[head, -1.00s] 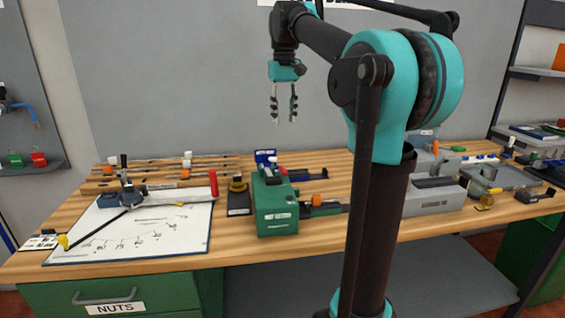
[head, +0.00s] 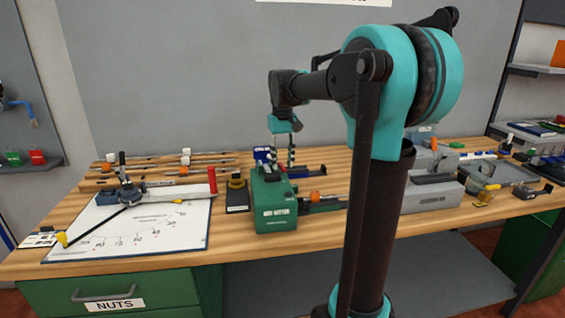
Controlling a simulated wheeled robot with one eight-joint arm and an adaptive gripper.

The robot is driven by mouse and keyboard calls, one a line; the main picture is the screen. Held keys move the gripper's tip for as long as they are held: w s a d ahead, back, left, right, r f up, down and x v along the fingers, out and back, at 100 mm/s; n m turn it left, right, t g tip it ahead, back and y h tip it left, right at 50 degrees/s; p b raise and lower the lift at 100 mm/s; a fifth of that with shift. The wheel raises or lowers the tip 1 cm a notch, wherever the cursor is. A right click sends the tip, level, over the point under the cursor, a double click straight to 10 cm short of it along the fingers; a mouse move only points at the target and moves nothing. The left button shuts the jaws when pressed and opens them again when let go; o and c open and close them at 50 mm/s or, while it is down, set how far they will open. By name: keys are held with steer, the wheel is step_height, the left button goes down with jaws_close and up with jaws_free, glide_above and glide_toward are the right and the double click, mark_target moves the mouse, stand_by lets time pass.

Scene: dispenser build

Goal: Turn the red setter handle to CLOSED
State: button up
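The green setter box (head: 274,212), with a white label on its front, stands near the middle of the bench. A small red part, which looks like its handle (head: 283,177), shows on top, partly hidden by my gripper. My gripper (head: 282,165) points down over the top of the box. Its two fingers are apart, one to each side of the red part's place. I cannot tell whether they touch it. No marking for CLOSED is readable.
A small black block (head: 237,198) stands close beside the setter. A grey machine (head: 432,198) stands to the right, beyond my arm.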

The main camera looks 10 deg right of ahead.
steer(key=shift+f, duration=0.35)
steer(key=shift+c, duration=0.3)
jaws_close()
steer(key=shift+a+m, duration=0.25)
steer(key=shift+m, duration=0.95)
steer(key=shift+o, duration=0.3)
jaws_free()
